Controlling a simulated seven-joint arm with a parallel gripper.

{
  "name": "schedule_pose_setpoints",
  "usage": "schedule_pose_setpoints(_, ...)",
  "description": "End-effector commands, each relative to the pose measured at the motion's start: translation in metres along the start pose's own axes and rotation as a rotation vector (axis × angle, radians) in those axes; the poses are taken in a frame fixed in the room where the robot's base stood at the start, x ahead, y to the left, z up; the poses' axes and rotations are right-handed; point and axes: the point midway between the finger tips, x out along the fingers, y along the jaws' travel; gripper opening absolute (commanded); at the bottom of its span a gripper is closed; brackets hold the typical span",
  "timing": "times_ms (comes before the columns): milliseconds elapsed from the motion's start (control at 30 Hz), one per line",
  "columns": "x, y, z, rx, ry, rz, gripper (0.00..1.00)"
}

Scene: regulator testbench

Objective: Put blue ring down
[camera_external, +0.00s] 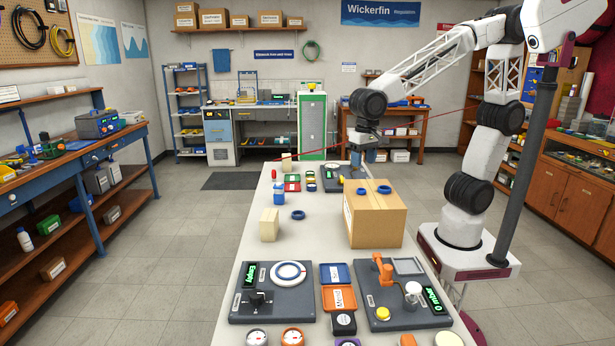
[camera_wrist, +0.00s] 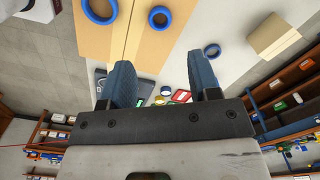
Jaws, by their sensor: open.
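Three blue rings show. One (camera_external: 292,214) lies flat on the white table, left of the cardboard box; it also shows in the wrist view (camera_wrist: 205,51). Two more lie on top of the cardboard box (camera_external: 375,226): a left one (camera_external: 357,190) and a right one (camera_external: 384,194). The wrist view shows them near its top edge, one larger (camera_wrist: 88,12) and one smaller (camera_wrist: 152,20). My gripper (camera_external: 357,162) is beyond the box, above the far part of the table. In the wrist view, its fingers (camera_wrist: 163,85) are apart with no ring between them.
A beige block (camera_external: 269,225) stands left of the box. A panel with a white ring (camera_external: 288,262) and another panel with an orange lever (camera_external: 384,268) fill the near end. Small coloured parts and a dark device (camera_external: 331,179) occupy the far end. Bare table lies between.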

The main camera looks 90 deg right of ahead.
Motion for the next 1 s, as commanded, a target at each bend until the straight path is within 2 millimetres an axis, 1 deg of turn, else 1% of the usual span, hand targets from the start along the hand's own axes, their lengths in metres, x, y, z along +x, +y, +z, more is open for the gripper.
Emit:
schedule_pose_setpoints(33, -0.006, 0.0, 0.0, 0.0, 0.0, -0.002, 0.56)
schedule_pose_setpoints(100, -0.012, 0.0, 0.0, 0.0, 0.0, -0.001, 0.56)
schedule_pose_setpoints(300, -0.021, 0.0, 0.0, 0.0, 0.0, 0.0, 0.56)
schedule_pose_setpoints(867, -0.022, 0.0, 0.0, 0.0, 0.0, 0.0, 0.56)
schedule_pose_setpoints(1000, -0.022, 0.003, -0.001, -0.009, 0.001, -0.002, 0.56)
